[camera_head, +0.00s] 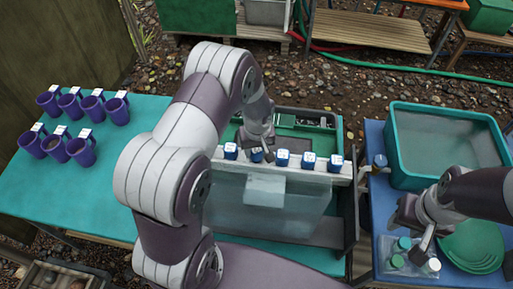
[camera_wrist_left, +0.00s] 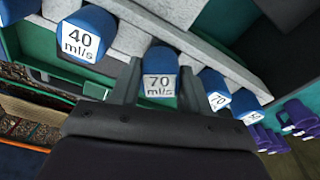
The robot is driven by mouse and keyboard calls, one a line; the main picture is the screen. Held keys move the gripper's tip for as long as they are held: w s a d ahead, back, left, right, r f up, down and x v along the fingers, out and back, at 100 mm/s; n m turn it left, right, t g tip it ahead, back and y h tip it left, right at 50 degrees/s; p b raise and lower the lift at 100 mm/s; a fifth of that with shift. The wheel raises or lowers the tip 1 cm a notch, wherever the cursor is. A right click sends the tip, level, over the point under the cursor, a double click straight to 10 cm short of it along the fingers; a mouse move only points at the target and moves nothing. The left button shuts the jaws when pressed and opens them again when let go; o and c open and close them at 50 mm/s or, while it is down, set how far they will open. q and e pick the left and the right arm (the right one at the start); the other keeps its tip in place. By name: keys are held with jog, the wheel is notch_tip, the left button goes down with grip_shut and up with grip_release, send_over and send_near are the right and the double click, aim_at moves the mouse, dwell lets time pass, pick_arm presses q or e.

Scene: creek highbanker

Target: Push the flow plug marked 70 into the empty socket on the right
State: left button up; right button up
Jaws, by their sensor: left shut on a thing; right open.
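A row of blue plugs with white labels stands along a pale rail (camera_head: 345,172) in the head view. My left gripper (camera_head: 259,146) reaches down to the rail from behind. Its fingers are shut on the plug marked 70 ml/s (camera_wrist_left: 160,72), one finger on each side, the label facing the wrist camera. In the head view this plug (camera_head: 257,155) is second from the left of the visible ones. I cannot tell whether it sits in the rail. A plug marked 40 ml/s (camera_wrist_left: 82,36) is beside it. I cannot make out an empty socket. My right gripper (camera_head: 408,232) is open and empty.
A clear tank (camera_head: 265,212) stands in front of the rail. Several purple mugs (camera_head: 82,148) stand on the left table. At right, a teal tub (camera_head: 448,140), a green pan (camera_head: 472,247) and small bottles (camera_head: 404,243) are on a blue table. My left arm hides the rail's left end.

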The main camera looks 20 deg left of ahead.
pick_arm(q)
jog(key=shift+f, duration=0.15)
jog(key=shift+f+b, duration=0.4)
jog(key=shift+b, duration=0.05)
dwell(0.3)
jog(key=o, duration=1.2)
jog(key=shift+r+p, duration=3.55)
jog(key=shift+r, duration=1.05)
